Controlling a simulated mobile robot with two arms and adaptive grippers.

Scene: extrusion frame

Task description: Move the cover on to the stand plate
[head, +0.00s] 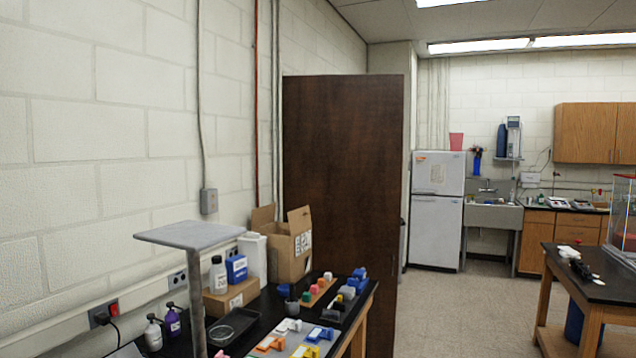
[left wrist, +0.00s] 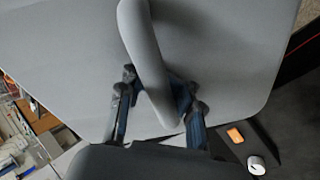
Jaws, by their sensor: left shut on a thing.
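In the left wrist view, my left gripper (left wrist: 158,88) is shut on a grey rounded bar, which looks like the handle of the cover. A broad, flat grey panel with a rounded corner, likely the cover (left wrist: 235,50), fills most of that view behind the fingers. In the head view, a flat grey plate on a slim upright post, likely the stand plate (head: 190,234), rises at the left in front of the wall. Nothing lies on its top. Neither gripper shows in the head view. My right gripper is out of view.
A black-topped bench (head: 245,335) holds bottles, a cardboard box (head: 288,250) and several small coloured parts. A tall dark brown panel (head: 345,200) stands behind it. A second table (head: 575,262) is at the right. Open floor (head: 460,310) lies between.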

